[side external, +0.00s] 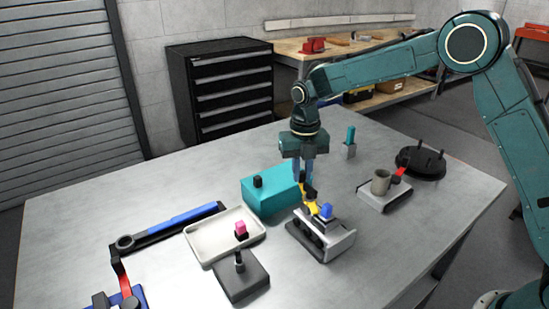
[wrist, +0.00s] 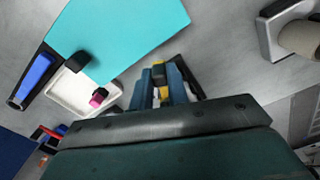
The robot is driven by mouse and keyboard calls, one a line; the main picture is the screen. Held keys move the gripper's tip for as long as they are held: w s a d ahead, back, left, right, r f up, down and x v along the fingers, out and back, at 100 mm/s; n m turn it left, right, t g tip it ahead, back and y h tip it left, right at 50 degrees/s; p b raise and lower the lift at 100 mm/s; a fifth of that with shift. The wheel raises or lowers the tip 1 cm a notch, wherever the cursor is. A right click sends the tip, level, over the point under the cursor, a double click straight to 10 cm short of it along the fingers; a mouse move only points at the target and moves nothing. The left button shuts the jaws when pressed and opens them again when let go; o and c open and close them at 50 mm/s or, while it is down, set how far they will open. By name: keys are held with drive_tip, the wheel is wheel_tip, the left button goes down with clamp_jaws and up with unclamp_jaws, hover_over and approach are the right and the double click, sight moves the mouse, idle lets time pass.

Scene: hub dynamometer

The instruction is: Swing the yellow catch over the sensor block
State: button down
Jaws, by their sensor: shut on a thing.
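The yellow catch (side external: 310,206) is on a grey and black fixture (side external: 338,245) near the middle of the table. A blue block (side external: 326,211), which looks like the sensor block, sits on that fixture just right of the catch. My gripper (side external: 306,184) points down from above and is shut on the dark upper end of the catch. In the wrist view the catch's yellow part (wrist: 163,93) shows between the two blue fingers of my gripper (wrist: 160,80). The blue block is hidden there. The catch appears beside the block, not across its top.
A teal box (side external: 268,195) with a black knob stands just left of the fixture. A white tray (side external: 205,248) with a pink block (side external: 241,229) is farther left. A grey cup (side external: 381,182) on a stand and a black round base (side external: 422,163) are right. Bare table lies between.

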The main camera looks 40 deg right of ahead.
drive_tip(key=shift+w+a+r+n, duration=0.1)
drive_tip(key=shift+a+n, duration=0.35)
drive_tip(key=shift+n, duration=0.3)
drive_tip(key=shift+w+a+f+n, duration=0.1)
drive_tip(key=shift+a+n, duration=0.3)
drive_tip(key=shift+n, duration=0.4)
drive_tip(key=shift+w+a+r+n, duration=0.1)
drive_tip(key=shift+a+n, duration=0.35)
drive_tip(key=shift+n, duration=0.3)
drive_tip(key=c, duration=1.4)
unclamp_jaws()
drive_tip(key=shift+o, duration=0.2)
wheel_tip(320, 180, up, 14)
